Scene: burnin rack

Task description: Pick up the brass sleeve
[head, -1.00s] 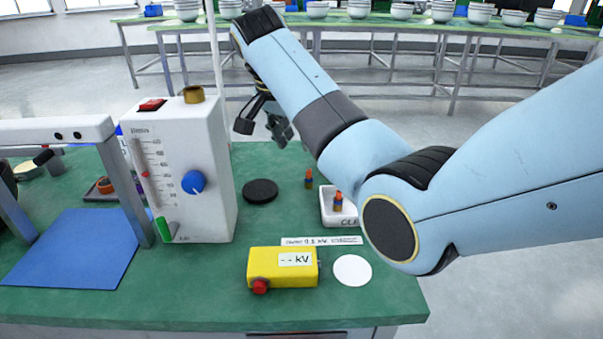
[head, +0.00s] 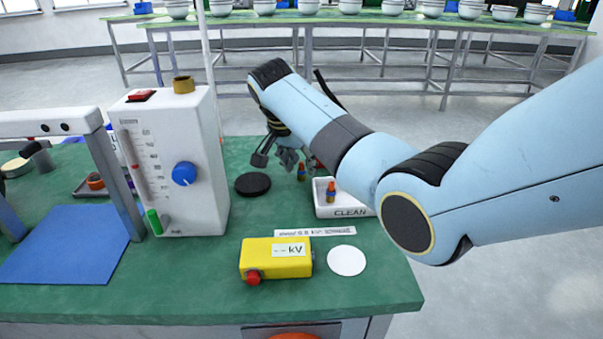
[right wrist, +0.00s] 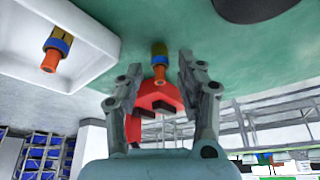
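A brass-coloured ring (head: 184,85), which may be the brass sleeve, sits on top of the white meter box. A small piece with a brass-coloured end, blue band and orange tip (head: 301,172) stands on the green table; it also shows in the right wrist view (right wrist: 159,56). A similar piece (head: 331,192) is in the white CLEAN tray (head: 345,211). My right gripper (head: 278,160) is open and empty, low behind the loose piece. In the right wrist view its fingertips (right wrist: 160,72) lie either side of that piece, apparently apart from it. My left gripper is out of view.
The white meter box (head: 168,205) stands left of a black disc (head: 253,184). A yellow kV meter (head: 275,260) and white disc (head: 346,260) lie in front. A red object (right wrist: 155,97) shows between my fingers in the right wrist view.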

